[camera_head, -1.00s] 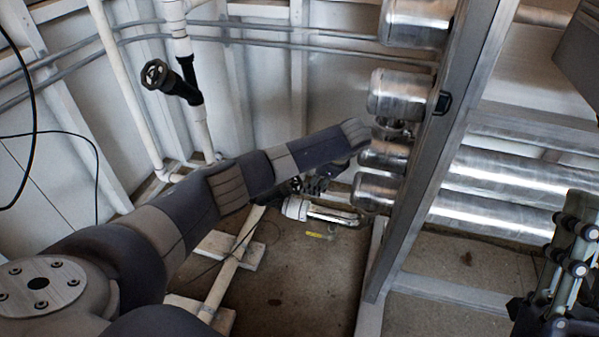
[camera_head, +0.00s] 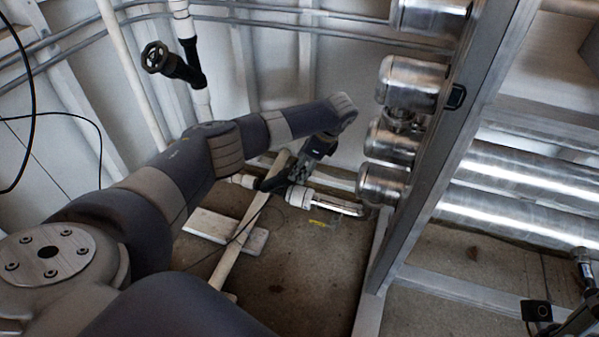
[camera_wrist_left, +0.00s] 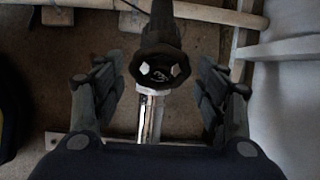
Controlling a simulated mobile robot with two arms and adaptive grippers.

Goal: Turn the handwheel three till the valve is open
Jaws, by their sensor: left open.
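A black handwheel on a black valve body (camera_wrist_left: 160,68) lies between the fingers of my left gripper (camera_wrist_left: 157,88) in the left wrist view. The fingers are open, one on each side of the wheel, with gaps visible. In the head view my left gripper (camera_head: 288,178) hangs from the arm's end by the low pipe with the white fitting (camera_head: 299,197); it largely hides the wheel there. No number is readable on it. Part of my right gripper (camera_head: 562,314) shows at the lower right edge, too cut off to judge its fingers.
Another black handwheel (camera_head: 156,57) sits on the white vertical pipe at upper left. Several shiny metal cylinders (camera_head: 410,82) and a grey upright frame post (camera_head: 447,150) stand right of my left arm. White floor beams (camera_head: 225,230) lie below.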

